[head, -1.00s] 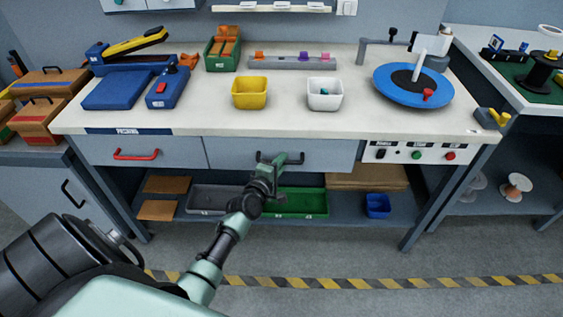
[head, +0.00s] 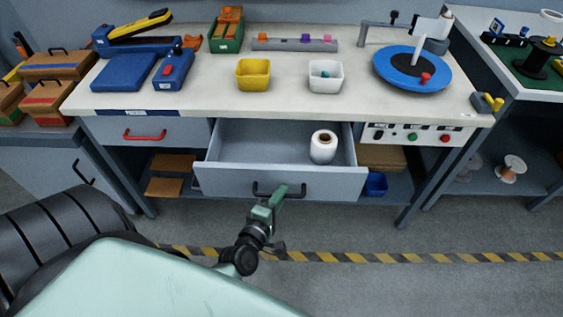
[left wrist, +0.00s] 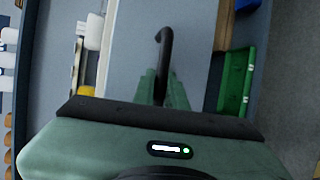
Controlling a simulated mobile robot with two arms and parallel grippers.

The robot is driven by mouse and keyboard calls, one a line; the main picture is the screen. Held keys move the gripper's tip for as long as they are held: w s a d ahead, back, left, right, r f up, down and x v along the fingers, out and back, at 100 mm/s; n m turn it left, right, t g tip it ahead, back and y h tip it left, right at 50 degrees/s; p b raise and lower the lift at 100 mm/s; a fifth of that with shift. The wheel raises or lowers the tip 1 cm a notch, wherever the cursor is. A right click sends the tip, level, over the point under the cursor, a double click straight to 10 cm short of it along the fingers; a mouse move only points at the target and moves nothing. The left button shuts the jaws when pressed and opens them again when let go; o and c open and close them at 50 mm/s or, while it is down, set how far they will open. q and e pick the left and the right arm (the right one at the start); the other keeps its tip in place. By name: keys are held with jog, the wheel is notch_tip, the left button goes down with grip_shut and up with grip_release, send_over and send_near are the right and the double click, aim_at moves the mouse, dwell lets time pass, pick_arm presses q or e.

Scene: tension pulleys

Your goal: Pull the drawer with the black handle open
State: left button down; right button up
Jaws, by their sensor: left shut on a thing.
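The drawer with the black handle (head: 225,180) is pulled out from under the workbench, and its inside shows. A white roll (head: 323,147) stands in it towards the right. The black handle (head: 262,190) is on the drawer front. My left gripper (head: 280,193) is at the right part of the handle and shut on it. In the left wrist view the black handle (left wrist: 165,45) runs down between the green fingers (left wrist: 162,85). The fingertips are partly hidden there. My right gripper is not in view.
A drawer with a red handle (head: 145,136) is closed at the left. A panel with buttons (head: 415,136) is right of the open drawer. A yellow bin (head: 253,74) and a white bin (head: 325,76) stand on the bench top. The floor in front is clear.

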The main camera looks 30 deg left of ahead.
pick_arm(q)
jog(key=shift+s+d, duration=0.45)
jog(key=shift+s, duration=0.25)
jog(key=shift+s+d, duration=0.4)
jog(key=shift+s, duration=0.25)
jog(key=shift+s+d, duration=0.45)
jog(key=shift+s, duration=0.25)
jog(key=c, duration=1.5)
grip_release()
jog(key=shift+o, duration=0.2)
jog(key=v, duration=0.7)
jog(key=shift+s+b, duration=0.35)
